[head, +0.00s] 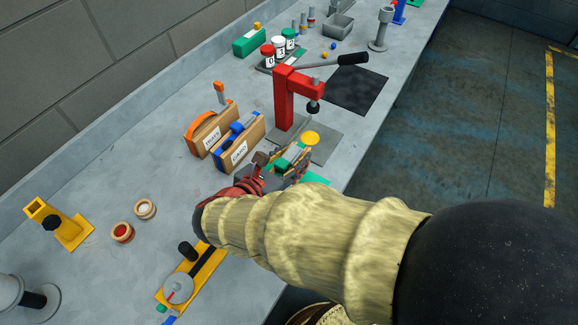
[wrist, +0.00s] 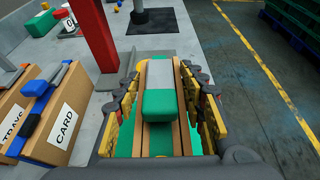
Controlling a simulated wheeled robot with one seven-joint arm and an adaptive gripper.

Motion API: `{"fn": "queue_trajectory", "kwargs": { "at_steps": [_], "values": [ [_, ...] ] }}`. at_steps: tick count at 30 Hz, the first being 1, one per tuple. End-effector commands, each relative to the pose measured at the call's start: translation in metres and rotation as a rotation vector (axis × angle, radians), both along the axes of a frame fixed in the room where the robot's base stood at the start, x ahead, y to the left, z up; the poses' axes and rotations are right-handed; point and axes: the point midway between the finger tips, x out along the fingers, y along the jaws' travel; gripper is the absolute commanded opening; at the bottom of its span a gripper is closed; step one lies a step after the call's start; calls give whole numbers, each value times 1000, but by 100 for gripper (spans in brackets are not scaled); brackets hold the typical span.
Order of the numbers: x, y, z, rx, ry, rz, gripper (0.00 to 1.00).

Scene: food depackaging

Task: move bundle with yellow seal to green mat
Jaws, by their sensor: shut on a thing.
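My gripper (head: 287,160) is shut on a bundle, its fingers on either side in the wrist view (wrist: 160,98). The bundle (wrist: 159,106) has a green block with a pale grey band over tan slats; its green part also shows in the head view (head: 281,164). A yellow disc (head: 311,137) shows just beyond the gripper in the head view; I cannot tell whether it is attached to the bundle. The green mat (head: 316,179) is partly hidden behind my arm, and green surface (wrist: 125,138) shows below the bundle in the wrist view.
A red press (head: 284,98) stands behind the gripper on a grey plate. Boxes labelled TRAYS (head: 207,138) and CARD (head: 240,148) stand to the left. A black mat (head: 356,90) lies farther back. The bench's right edge drops to the floor.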

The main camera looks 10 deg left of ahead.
Motion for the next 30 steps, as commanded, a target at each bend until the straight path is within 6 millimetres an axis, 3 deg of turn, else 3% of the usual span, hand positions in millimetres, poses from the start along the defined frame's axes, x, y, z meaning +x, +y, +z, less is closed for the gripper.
{"fn": "queue_trajectory", "kwargs": {
  "at_steps": [9, 22, 23, 30],
  "values": [
    [5, 6, -37, -1, 0, 0, 0],
    [5, 6, -42, 1, -1, 1, 0],
    [5, 6, -42, 1, 0, 0, 42],
    [5, 6, -41, 1, 0, 0, 56]
  ]
}}
